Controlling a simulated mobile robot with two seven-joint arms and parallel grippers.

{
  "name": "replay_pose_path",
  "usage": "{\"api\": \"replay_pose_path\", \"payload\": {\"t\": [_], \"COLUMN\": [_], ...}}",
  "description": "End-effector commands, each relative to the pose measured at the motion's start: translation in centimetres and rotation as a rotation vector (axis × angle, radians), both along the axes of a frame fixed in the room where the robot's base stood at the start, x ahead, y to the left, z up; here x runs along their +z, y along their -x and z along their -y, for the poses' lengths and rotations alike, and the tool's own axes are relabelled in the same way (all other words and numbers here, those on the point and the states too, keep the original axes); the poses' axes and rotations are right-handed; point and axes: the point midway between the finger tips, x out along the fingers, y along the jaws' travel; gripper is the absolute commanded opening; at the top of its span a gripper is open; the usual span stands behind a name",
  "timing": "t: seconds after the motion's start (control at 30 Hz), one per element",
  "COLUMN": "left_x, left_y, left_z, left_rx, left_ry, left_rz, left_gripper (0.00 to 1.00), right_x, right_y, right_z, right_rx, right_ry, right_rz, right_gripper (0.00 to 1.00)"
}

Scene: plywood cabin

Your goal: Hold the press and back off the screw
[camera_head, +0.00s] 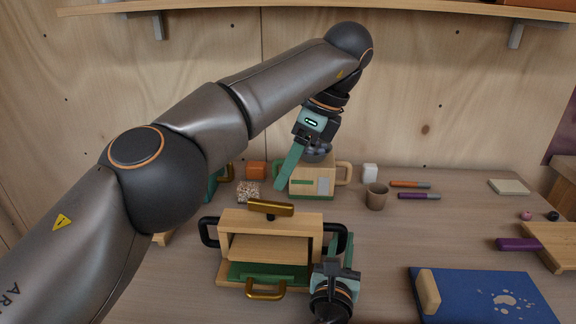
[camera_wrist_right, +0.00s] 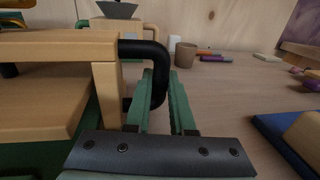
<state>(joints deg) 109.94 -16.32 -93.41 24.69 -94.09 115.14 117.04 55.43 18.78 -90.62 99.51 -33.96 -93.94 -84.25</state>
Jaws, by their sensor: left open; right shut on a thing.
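The wooden press (camera_head: 270,222) stands on the table with a green bed, a black side handle on each side and a brass drawer-like pull in front. A brass crossbar on the screw (camera_head: 270,207) sits on top of the press. My right gripper (camera_head: 343,243) is shut on the press's right black handle (camera_wrist_right: 159,75); in the right wrist view its green fingers (camera_wrist_right: 165,98) close around that handle. My left gripper (camera_head: 290,167) is open and empty, above and behind the crossbar, apart from it. One of its fingers is hidden.
Behind the press are a wooden box-like device (camera_head: 325,182), a speckled block (camera_head: 248,191), an orange block (camera_head: 257,170) and a brown cup (camera_head: 377,196). Markers (camera_head: 410,184) lie at back right. A shelf (camera_head: 300,8) runs along the wall.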

Motion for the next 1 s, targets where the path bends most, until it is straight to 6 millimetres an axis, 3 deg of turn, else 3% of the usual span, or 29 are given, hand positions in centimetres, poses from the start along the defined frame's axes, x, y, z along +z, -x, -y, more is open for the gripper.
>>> {"api": "replay_pose_path", "payload": {"t": [0.43, 0.47, 0.73, 1.0], "left_x": [0.22, 0.23, 0.21, 0.2], "left_y": [0.02, 0.02, 0.02, 0.02], "left_z": [0.09, 0.08, 0.07, 0.07], "left_rx": [0.0, 0.0, 0.0, 0.0], "left_ry": [0.0, 0.0, 0.0, 0.0], "left_rz": [0.001, 0.001, 0.001, 0.001], "left_gripper": [0.5, 0.5, 0.5, 0.5], "right_x": [-0.03, -0.03, -0.01, -0.02], "right_y": [-0.01, -0.01, -0.01, 0.11], "right_z": [0.04, 0.04, 0.02, -0.06], "right_rx": [-0.001, -0.001, -0.001, 0.001], "right_ry": [0.001, 0.001, 0.0, 0.0], "right_rz": [0.0, 0.0, 0.0, 0.0], "right_gripper": [0.0, 0.25, 0.56, 0.57]}}
